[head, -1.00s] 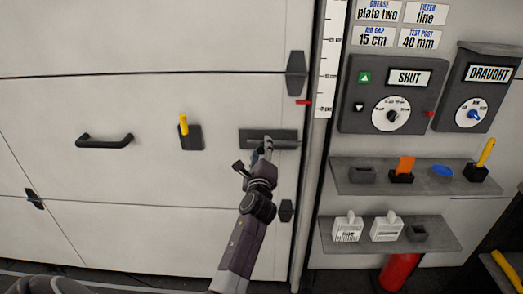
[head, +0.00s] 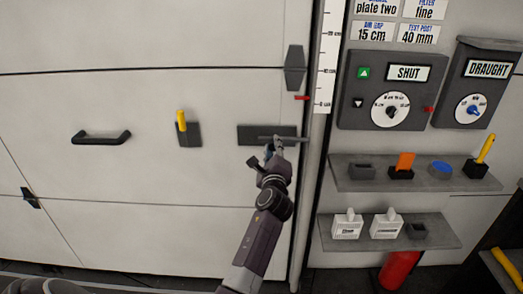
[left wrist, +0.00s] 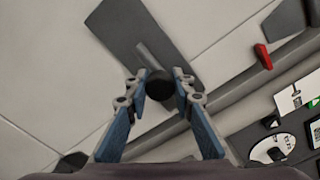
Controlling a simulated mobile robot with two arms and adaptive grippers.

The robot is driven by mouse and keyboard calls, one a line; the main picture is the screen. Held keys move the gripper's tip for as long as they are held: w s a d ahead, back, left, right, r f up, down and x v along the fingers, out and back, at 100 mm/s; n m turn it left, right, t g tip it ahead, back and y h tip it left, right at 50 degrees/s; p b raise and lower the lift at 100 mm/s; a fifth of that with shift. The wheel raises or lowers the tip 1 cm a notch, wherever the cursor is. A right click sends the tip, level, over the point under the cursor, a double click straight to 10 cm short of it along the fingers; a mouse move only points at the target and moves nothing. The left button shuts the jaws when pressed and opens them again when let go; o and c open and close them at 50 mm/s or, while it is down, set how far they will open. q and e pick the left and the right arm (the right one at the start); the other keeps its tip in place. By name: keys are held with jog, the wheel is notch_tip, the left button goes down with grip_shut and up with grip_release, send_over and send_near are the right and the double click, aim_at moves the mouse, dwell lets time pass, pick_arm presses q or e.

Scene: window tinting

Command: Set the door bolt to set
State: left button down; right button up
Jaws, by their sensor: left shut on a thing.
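The door bolt is a grey rod on a dark plate (head: 250,134) at the right side of the white door (head: 120,165). The rod's right end reaches past the plate towards the door frame. My left gripper (head: 275,146) is at the bolt, in front of the plate's right half. In the left wrist view, the fingers (left wrist: 160,88) are shut on the bolt's dark round knob (left wrist: 159,82). The plate (left wrist: 120,28) and part of the rod show beyond them. The fingers hide part of the bolt in the head view. My right gripper is not in view.
A black handle (head: 101,138) and a yellow lever (head: 181,121) are on the door to the left. Right of the door frame are a control box (head: 360,120), an upper shelf (head: 345,184) and a lower shelf (head: 335,240) with small objects. A red mark (head: 302,98) is above the bolt.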

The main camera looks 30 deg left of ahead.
pick_arm(q)
jog(key=shift+w+d, duration=0.3)
jog(key=shift+d, duration=0.3)
jog(key=c, duration=2)
grip_release()
jog(key=o, duration=0.4)
jog(key=shift+w+d, duration=0.1)
jog(key=v, duration=1.2)
